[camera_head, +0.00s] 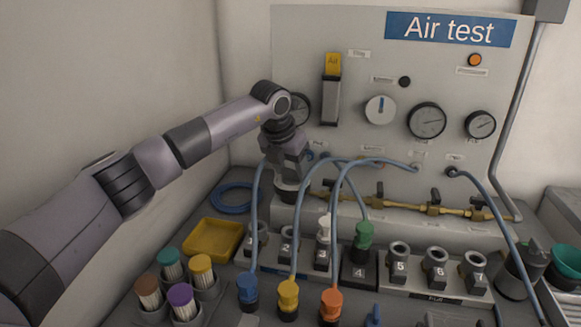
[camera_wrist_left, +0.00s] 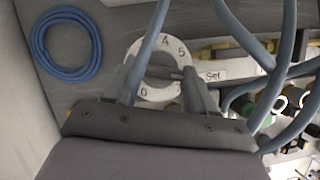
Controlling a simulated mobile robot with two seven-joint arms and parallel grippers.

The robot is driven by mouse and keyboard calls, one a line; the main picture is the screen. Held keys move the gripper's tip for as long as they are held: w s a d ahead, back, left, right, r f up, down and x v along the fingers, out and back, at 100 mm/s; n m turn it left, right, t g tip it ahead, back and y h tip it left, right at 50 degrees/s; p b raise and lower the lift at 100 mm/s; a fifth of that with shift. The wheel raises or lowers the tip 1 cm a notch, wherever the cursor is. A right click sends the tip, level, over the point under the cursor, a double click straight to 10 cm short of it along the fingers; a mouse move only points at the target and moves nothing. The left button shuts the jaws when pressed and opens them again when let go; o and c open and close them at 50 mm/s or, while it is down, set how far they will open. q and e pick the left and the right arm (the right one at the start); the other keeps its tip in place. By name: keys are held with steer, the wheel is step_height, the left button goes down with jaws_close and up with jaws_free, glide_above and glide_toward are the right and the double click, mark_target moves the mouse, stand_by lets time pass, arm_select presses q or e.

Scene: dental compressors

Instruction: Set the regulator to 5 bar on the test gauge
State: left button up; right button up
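The regulator's white numbered dial (camera_wrist_left: 169,46) shows in the left wrist view, with a "Set" label (camera_wrist_left: 212,76) to its right. Its grey centre lies between the two fingers of my left gripper (camera_wrist_left: 160,72). The fingers are apart, on either side of the centre; I cannot tell whether they press on it. In the head view my left gripper (camera_head: 289,188) is low at the panel's left and hides the dial. Several gauges are on the panel: one partly behind my arm (camera_head: 302,108), a large one (camera_head: 427,120) and a smaller one (camera_head: 480,125). Their readings are too small to tell.
Blue hoses (camera_head: 340,185) arch in front of the panel near my left gripper. A brass pipe with valves (camera_head: 434,208) runs along the panel's foot. Numbered sockets (camera_head: 398,262), a yellow tray (camera_head: 212,238) and brush-like pots (camera_head: 183,300) fill the bench. A blue coil (camera_head: 231,198) lies left.

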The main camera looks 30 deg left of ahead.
arm_select(q)
steer(key=c, duration=0.4)
steer(key=shift+o, duration=0.2)
steer(key=shift+r, duration=0.1)
steer(key=n, duration=0.2)
steer(key=n+y, duration=0.1)
steer(key=shift+d+n+y+p, duration=0.15)
steer(key=shift+n+y+p, duration=0.15)
steer(key=shift+n, duration=0.1)
steer(key=n+y, duration=0.1)
steer(key=n, duration=0.1)
steer(key=n+g, duration=0.1)
steer(key=n, duration=0.2)
steer(key=shift+w+d+y, duration=0.1)
steer(key=shift+w+y, duration=0.05)
steer(key=shift+y, duration=0.25)
steer(key=shift+n, duration=0.3)
steer(key=o, duration=1)
steer(key=shift+o, duration=0.2)
